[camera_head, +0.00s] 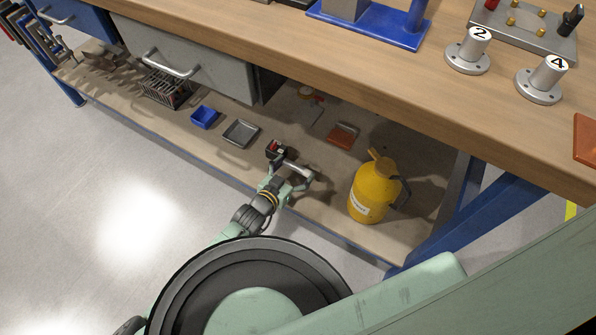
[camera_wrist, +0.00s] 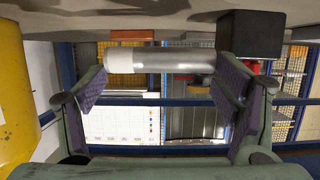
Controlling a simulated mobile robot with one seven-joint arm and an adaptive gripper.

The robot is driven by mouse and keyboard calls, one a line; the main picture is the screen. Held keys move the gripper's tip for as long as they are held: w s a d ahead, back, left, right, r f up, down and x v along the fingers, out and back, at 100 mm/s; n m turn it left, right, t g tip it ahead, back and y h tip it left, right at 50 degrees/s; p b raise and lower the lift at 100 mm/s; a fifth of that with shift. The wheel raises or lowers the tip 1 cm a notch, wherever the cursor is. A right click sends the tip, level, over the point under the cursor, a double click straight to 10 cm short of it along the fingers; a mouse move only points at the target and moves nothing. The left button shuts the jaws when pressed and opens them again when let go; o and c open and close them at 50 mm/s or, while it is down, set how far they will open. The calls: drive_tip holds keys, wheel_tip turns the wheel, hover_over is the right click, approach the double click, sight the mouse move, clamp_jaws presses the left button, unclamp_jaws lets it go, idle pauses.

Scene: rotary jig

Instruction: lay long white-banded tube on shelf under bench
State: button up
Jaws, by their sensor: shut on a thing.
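The tube (camera_wrist: 165,60) is a silver cylinder with a white band at its left end in the wrist view. My gripper (camera_wrist: 163,82) is shut on it, with a purple-padded finger at each end of the tube. In the head view the gripper (camera_head: 291,178) reaches in under the bench, and the tube (camera_head: 296,171) shows as a short pale bar between the fingers, low over the shelf (camera_head: 225,165). I cannot tell whether the tube touches the shelf. The wrist view is upside down, with the shelf surface along its top.
A black block with red (camera_head: 277,149) stands close beside the gripper. A yellow can (camera_head: 371,190) stands to the right. A grey tray (camera_head: 241,133), a blue bin (camera_head: 205,117) and a reddish-brown box (camera_head: 343,135) lie farther back. The bench top (camera_head: 330,55) overhangs the shelf.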

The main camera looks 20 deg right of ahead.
sight(299, 179)
drive_tip(key=shift+w+d+f, duration=0.1)
drive_tip(key=shift+w+d, duration=0.05)
drive_tip(key=shift+d, duration=0.7)
drive_tip(key=shift+f, duration=1.7)
drive_tip(key=shift+b, duration=0.3)
drive_tip(key=shift+f, duration=0.2)
drive_tip(key=o, duration=1.2)
drive_tip(key=shift+o, duration=0.2)
drive_tip(key=shift+r, duration=0.1)
drive_tip(key=shift+a+r, duration=0.1)
drive_tip(key=shift+r, duration=0.05)
drive_tip(key=p+v, duration=0.1)
drive_tip(key=v, duration=1)
drive_tip(key=shift+s+a, duration=0.25)
drive_tip(key=shift+s, duration=0.05)
